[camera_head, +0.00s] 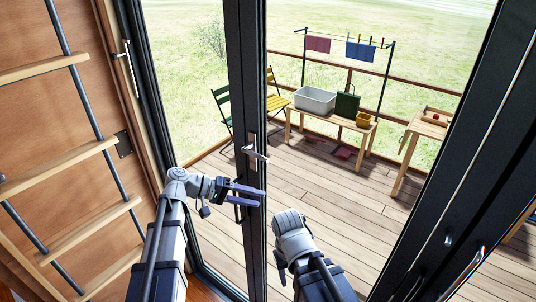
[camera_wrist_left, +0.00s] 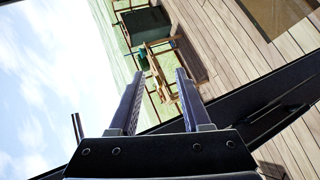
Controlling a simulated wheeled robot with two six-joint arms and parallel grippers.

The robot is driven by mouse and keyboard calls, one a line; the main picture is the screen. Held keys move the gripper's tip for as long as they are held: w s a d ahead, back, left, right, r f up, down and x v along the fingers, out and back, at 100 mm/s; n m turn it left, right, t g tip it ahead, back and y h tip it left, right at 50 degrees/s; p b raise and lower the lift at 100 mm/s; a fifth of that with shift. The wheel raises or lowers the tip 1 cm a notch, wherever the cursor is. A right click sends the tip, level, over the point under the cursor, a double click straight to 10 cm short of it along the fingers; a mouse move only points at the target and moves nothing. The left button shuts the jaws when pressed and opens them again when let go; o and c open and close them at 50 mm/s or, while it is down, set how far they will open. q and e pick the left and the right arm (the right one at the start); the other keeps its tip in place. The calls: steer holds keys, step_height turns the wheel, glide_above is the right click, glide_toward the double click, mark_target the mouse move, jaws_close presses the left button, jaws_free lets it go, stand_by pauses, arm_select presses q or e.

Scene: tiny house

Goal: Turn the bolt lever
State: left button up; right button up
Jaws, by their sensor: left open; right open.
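A lower dark handle (camera_head: 240,207) is on the same stile; I cannot tell which is the bolt lever. My left gripper (camera_head: 260,197) is open and empty in front of the stile, below the upper handle and level with the lower one. Its spread fingers (camera_wrist_left: 160,74) show in the left wrist view, with a short dark bar (camera_wrist_left: 77,127) to their left. My right gripper (camera_head: 292,228) is lower right, its fingers mostly hidden.
A ladder (camera_head: 95,150) stands at the left beside a wooden wall. More dark door frame with metal handles (camera_head: 476,258) is at the right. Beyond the glass, a deck (camera_head: 330,190) holds a bench with a white tub (camera_head: 315,99), and chairs (camera_head: 276,101).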

arm_select(q)
steer(key=w+a+r+t+h, duration=0.1)
steer(key=w+a+r+h, duration=0.15)
steer(key=r, duration=0.25)
steer(key=w+a+r+h, duration=0.1)
steer(key=w+r+h, duration=0.15)
steer(key=r, duration=0.35)
steer(key=shift+m+h, duration=0.3)
steer(key=shift+w+d+r+p, duration=0.1)
steer(key=shift+d+p, duration=0.05)
steer(key=shift+d, duration=1.2)
steer(key=shift+w+d+r+p, duration=0.1)
steer(key=shift+d+r+p, duration=0.05)
steer(key=shift+d, duration=1.15)
steer(key=shift+w+d+r+p, duration=0.1)
steer(key=shift+d+p, duration=0.05)
steer(key=shift+d, duration=1.2)
jaws_close()
